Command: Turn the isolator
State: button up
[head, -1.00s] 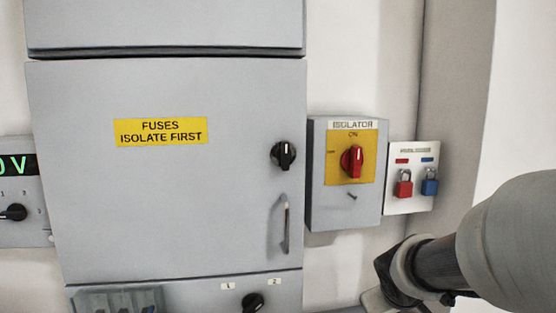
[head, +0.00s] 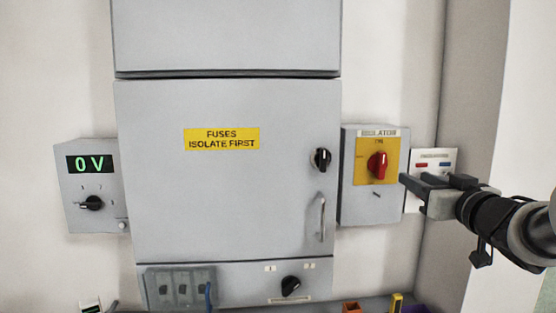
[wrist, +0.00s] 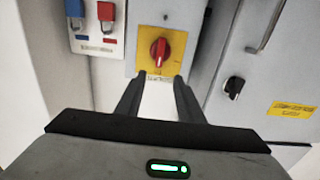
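The isolator (head: 370,212) is a grey wall box with a yellow plate (head: 361,168) and a red rotary handle (head: 377,165). The handle stands roughly upright, towards the ON mark at the top. My gripper (head: 408,180) is just right of the isolator in the head view, apart from the handle. In the wrist view, the red handle (wrist: 160,49) appears upside down beyond my gripper (wrist: 163,80). The two fingers are spread with an empty gap between them. The handle lies ahead of this gap and nothing is held.
The large grey fuse cabinet (head: 225,200) with a black knob (head: 321,159) and bar handle (head: 322,217) stands left of the isolator. A padlock board (wrist: 97,35) with red and blue padlocks is beside it. A meter box (head: 92,200) reads 0 V.

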aim_at(383, 163)
jog(key=w, duration=0.5)
jog(key=w+p, duration=0.1)
jog(key=w, duration=1)
jog(key=shift+w+a+p, duration=0.2)
jog(key=shift+a+p, duration=0.05)
jog(key=shift+p, duration=0.05)
jog(key=shift+f, duration=0.1)
grip_shut()
